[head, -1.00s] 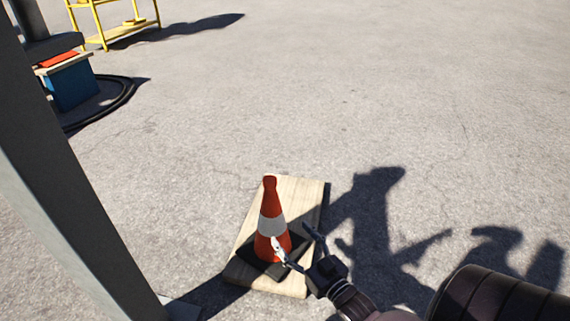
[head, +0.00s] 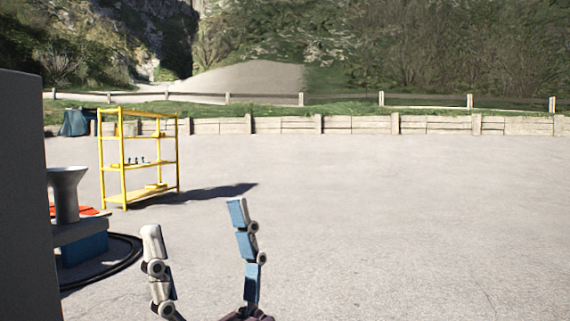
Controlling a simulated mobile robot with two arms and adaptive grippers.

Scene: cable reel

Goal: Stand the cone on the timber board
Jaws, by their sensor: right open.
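My right gripper (head: 196,232) stands up at the bottom of the head view, left of the middle. Its two jointed fingers, one pale and one with blue faces, are spread wide apart with nothing between them. The cone and the timber board are out of view now. My left gripper is not in view.
A yellow shelf rack (head: 140,165) with small items stands at the left. A blue box (head: 84,248) with a grey funnel-shaped part (head: 67,193) above it is at the left, beside a black ring on the ground. Open paving lies ahead, up to a low wall (head: 360,124).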

